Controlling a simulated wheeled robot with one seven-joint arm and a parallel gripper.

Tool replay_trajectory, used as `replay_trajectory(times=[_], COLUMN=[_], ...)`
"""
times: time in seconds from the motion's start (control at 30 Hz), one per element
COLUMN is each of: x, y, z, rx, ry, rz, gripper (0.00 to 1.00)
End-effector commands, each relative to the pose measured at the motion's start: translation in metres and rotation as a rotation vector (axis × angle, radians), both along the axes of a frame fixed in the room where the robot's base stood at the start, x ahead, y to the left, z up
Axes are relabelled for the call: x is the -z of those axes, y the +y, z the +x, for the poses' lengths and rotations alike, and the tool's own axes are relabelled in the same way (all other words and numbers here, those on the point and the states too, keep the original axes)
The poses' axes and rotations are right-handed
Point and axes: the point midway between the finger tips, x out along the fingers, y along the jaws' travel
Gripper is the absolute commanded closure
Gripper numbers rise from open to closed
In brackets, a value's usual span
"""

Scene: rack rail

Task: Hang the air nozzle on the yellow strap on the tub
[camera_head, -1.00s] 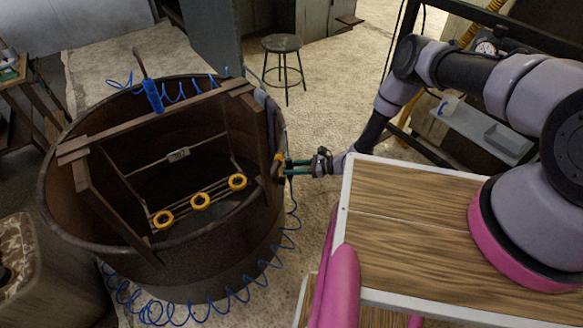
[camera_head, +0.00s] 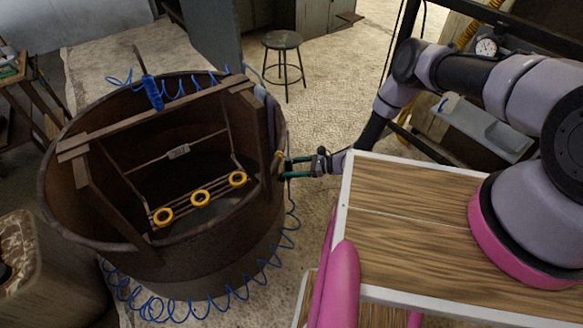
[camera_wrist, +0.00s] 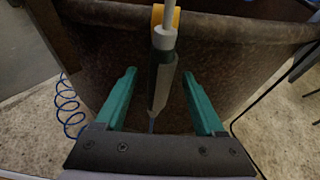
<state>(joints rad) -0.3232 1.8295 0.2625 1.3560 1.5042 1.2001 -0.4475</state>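The brown tub (camera_head: 175,262) stands at left in the head view; its rim also crosses the wrist view (camera_wrist: 235,30). The yellow strap (camera_wrist: 176,17) shows at this rim, partly covered by the air nozzle (camera_wrist: 162,75). The nozzle is grey and dark green with a pale, thin upper end. It is roughly upright against the tub's outer wall, its pale end in front of the strap. Whether it is hooked on the strap cannot be told. My gripper (camera_wrist: 160,85) has green fingers, spread either side of the nozzle with gaps. In the head view it is beside the tub's right side (camera_head: 287,168).
A blue coiled hose (camera_head: 215,303) runs around the tub's foot. A wooden frame with a rack of yellow rings (camera_head: 200,197) spans the tub. A stool (camera_head: 283,60) stands behind. My wooden-topped base is at right. Open floor lies between stool and tub.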

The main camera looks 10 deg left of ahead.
Motion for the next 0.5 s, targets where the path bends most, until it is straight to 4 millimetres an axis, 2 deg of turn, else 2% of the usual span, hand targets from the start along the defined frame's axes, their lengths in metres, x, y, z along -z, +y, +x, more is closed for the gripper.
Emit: replay_trajectory(times=[0.3,0.5], x=[0.0,-0.01], y=[-0.003,-0.031], z=[0.0,0.003], rx=[0.0,0.003], ry=[0.001,0.001], rz=[-0.001,-0.001], gripper=[0.3,0.3])
